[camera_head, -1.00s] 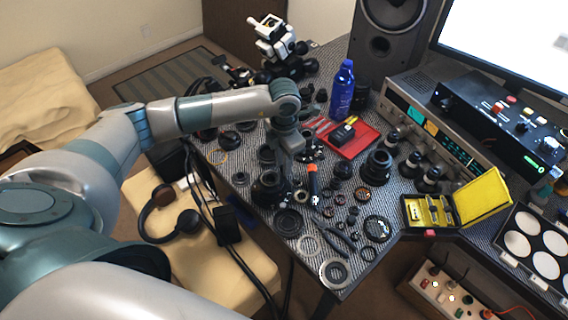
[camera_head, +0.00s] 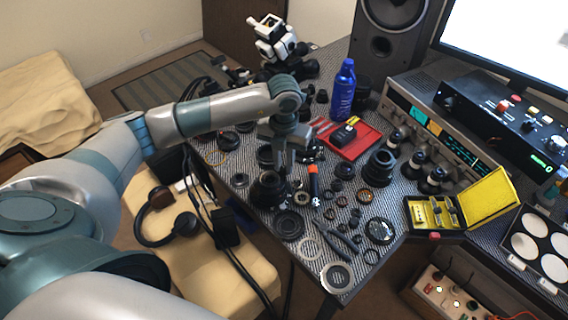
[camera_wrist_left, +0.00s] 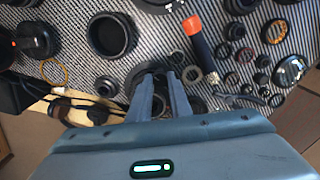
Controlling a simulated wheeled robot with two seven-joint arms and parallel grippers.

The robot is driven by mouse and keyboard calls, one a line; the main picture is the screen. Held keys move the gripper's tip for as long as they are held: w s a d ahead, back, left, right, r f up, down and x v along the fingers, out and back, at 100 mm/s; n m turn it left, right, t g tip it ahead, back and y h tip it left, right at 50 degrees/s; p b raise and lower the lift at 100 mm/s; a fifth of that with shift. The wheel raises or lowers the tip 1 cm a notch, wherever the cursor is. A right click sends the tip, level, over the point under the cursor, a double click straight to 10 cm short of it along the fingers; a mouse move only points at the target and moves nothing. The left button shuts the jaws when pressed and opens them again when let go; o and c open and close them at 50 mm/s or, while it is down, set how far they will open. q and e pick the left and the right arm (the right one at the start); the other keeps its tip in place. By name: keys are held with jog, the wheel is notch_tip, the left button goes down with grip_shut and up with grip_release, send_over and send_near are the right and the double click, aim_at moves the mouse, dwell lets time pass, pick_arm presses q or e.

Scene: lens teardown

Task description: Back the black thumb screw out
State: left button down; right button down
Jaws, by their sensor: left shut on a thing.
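My left gripper (camera_head: 283,170) points down at the dark lens barrel (camera_head: 268,191) near the table's left edge. In the left wrist view, its two fingers (camera_wrist_left: 158,78) reach over the same black ring-shaped barrel (camera_wrist_left: 140,72) and stand a small gap apart. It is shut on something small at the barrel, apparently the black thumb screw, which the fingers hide. I cannot tell how far the screw is out. My right gripper is not in view.
A red tray (camera_head: 357,146), a blue bottle (camera_head: 343,90) and a yellow case (camera_head: 432,212) stand farther right. Headphones (camera_head: 166,222) lie left of the table.

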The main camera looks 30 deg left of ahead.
aim_at(284, 167)
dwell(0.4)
pick_arm(q)
jog(key=c, duration=1.6)
grip_release()
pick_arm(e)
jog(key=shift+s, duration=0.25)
pick_arm(q)
jog(key=shift+r, duration=0.1)
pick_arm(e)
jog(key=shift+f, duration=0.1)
